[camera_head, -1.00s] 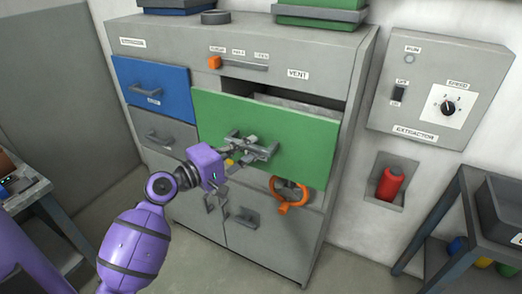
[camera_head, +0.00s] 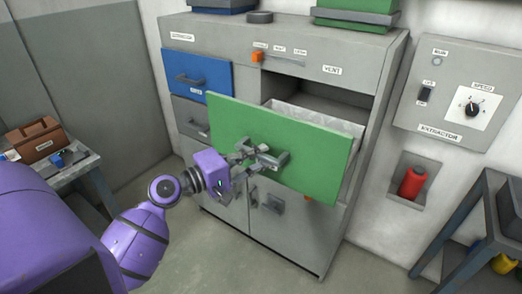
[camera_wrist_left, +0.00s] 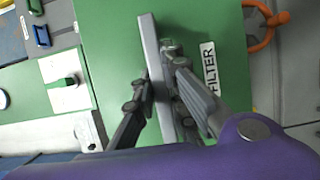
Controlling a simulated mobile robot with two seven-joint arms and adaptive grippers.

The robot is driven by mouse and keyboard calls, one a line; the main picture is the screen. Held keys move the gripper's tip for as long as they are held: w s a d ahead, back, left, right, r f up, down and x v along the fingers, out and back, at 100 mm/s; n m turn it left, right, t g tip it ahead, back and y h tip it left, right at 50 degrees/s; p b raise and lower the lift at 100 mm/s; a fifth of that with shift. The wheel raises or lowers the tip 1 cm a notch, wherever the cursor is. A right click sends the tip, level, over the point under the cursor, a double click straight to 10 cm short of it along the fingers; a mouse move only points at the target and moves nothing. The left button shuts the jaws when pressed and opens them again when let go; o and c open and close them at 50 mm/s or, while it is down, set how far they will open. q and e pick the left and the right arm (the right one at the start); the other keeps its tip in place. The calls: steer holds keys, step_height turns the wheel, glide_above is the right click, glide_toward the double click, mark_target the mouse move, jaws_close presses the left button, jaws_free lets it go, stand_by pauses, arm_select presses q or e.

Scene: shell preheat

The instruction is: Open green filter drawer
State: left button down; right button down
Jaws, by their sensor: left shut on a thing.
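The green filter drawer (camera_head: 310,160) stands out from the grey cabinet, with its pale inner walls showing behind the green front. In the left wrist view the green front (camera_wrist_left: 115,75) carries a FILTER label (camera_wrist_left: 209,68) beside a grey bar handle (camera_wrist_left: 154,70). My left gripper (camera_head: 262,155) is shut on that handle, and in the left wrist view its fingers (camera_wrist_left: 158,95) lie on both sides of the bar. My right gripper is not in view.
A blue drawer (camera_head: 197,75) sits closed at the left of the cabinet (camera_head: 300,240). An extractor box (camera_head: 455,95) and a red cylinder in a niche (camera_head: 412,183) are on the right wall. Side tables stand at both edges. Floor in front is open.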

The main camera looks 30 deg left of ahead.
arm_select(q)
steer(key=shift+s, duration=0.35)
steer(key=c, duration=1.8)
jaws_free()
steer(key=shift+o, duration=0.2)
steer(key=v, duration=1.2)
